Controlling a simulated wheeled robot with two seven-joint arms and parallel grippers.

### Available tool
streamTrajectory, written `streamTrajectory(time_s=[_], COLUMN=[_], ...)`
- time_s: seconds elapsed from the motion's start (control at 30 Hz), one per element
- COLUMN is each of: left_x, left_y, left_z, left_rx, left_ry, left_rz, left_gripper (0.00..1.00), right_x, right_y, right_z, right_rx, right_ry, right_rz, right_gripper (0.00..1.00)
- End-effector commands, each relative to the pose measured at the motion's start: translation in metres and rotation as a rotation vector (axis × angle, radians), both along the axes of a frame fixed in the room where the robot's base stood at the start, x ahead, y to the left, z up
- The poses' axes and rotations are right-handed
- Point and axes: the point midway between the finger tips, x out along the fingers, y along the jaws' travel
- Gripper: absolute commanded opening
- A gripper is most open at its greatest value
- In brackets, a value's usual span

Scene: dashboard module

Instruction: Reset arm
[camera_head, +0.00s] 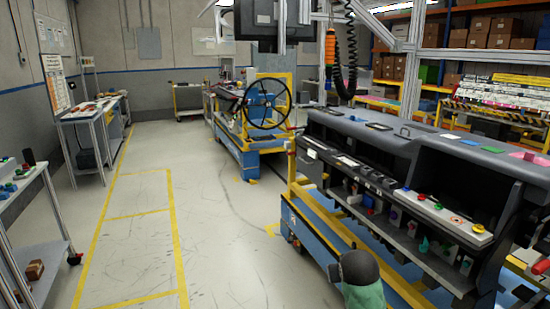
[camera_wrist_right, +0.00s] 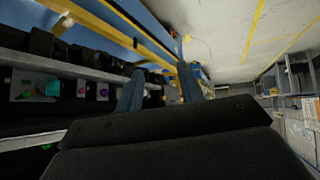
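My right gripper (camera_wrist_right: 159,88) shows in the right wrist view, with two blue-grey fingers standing apart and nothing visible between them. The dark body of the wrist fills the bottom of that view. In the head view, a dark rounded part with a green section stands at the bottom centre-right, beside the dashboard module; it looks like part of my arm. The dashboard module (camera_head: 385,155) is a long dark unit on a blue and yellow cart (camera_head: 322,225) at the right. My left gripper is not in view.
Small coloured parts sit along the module's shelf (camera_wrist_right: 35,62). A second cart with a steering wheel (camera_head: 268,103) stands at the back centre. Workbenches (camera_head: 90,110) line the left wall. Shelves with boxes (camera_head: 490,40) stand at the back right. The floor (camera_head: 215,225) between is clear.

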Motion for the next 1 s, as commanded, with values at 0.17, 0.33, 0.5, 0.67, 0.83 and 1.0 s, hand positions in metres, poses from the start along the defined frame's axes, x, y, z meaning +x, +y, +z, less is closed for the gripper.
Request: streamTrajectory(time_s=[0.17,0.33,0.5,0.67,0.83,1.0], left_x=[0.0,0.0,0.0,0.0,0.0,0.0], left_y=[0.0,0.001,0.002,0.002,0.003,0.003], left_z=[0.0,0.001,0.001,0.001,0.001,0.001], left_rx=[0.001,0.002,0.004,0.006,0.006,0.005], left_ry=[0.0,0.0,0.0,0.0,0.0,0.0], left_rz=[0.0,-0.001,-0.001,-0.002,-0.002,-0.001], left_gripper=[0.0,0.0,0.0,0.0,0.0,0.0], right_x=[-0.065,-0.123,-0.179,-0.23,-0.284,-0.34], right_y=[0.024,0.04,0.05,0.054,0.058,0.059], right_z=[-0.028,-0.053,-0.08,-0.11,-0.15,-0.19], right_rx=[0.059,0.101,0.127,0.135,0.143,0.15], right_ry=[0.028,0.071,0.128,0.199,0.302,0.416], right_rz=[0.085,0.142,0.174,0.184,0.19,0.188], right_gripper=[0.38,0.38,0.38,0.38,0.38,0.38])
